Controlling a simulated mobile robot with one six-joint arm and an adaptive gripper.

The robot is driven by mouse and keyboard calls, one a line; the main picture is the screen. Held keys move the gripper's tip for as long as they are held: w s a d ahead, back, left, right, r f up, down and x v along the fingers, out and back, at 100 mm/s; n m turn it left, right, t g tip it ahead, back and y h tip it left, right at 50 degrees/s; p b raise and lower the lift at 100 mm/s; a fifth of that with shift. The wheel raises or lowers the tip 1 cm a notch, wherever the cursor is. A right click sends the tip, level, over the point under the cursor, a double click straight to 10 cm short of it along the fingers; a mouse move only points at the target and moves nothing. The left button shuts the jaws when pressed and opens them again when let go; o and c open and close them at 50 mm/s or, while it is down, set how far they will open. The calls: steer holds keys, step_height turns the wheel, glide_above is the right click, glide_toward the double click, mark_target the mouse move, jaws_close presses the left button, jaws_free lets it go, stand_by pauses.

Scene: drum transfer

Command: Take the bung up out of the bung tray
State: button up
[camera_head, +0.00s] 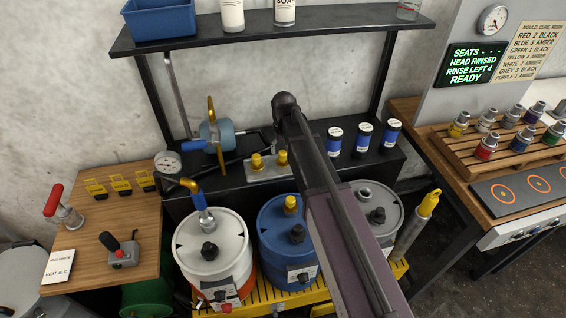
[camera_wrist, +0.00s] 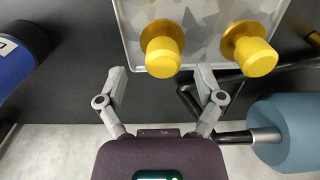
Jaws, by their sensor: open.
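The bung tray (camera_head: 262,175) is a shallow pale metal tray on the black bench behind the drums, and it fills the top of the wrist view (camera_wrist: 200,15). Two yellow bungs stand in it, a left one (camera_head: 257,161) and a right one (camera_head: 282,157). In the wrist view the left bung (camera_wrist: 162,50) lies nearly centred between my fingers, just beyond their tips. The right bung (camera_wrist: 250,52) is outside the right finger. My gripper (camera_wrist: 160,76) is open and empty. In the head view my arm hides the gripper.
A teal pump (camera_head: 217,134) with a yellow handle stands left of the tray and shows close by in the wrist view (camera_wrist: 286,133). White (camera_head: 211,245), blue (camera_head: 285,240) and grey (camera_head: 380,210) drums stand in front.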

mark_target(283, 159)
steer(key=shift+a+f+b, duration=0.15)
steer(key=shift+f+b, duration=2.4)
steer(key=shift+f, duration=0.05)
steer(key=shift+c, duration=0.2)
steer(key=c, duration=0.9)
steer(key=shift+r, duration=0.2)
step_height(283, 159, up, 4)
steer(key=p, duration=0.4)
steer(key=shift+f, duration=0.2)
steer(key=s+r+p, duration=0.1)
steer(key=s, duration=1.5)
steer(key=shift+a, duration=0.4)
steer(key=shift+r, duration=0.15)
steer(key=shift+r+p, duration=1.4)
steer(key=shift+p, duration=0.15)
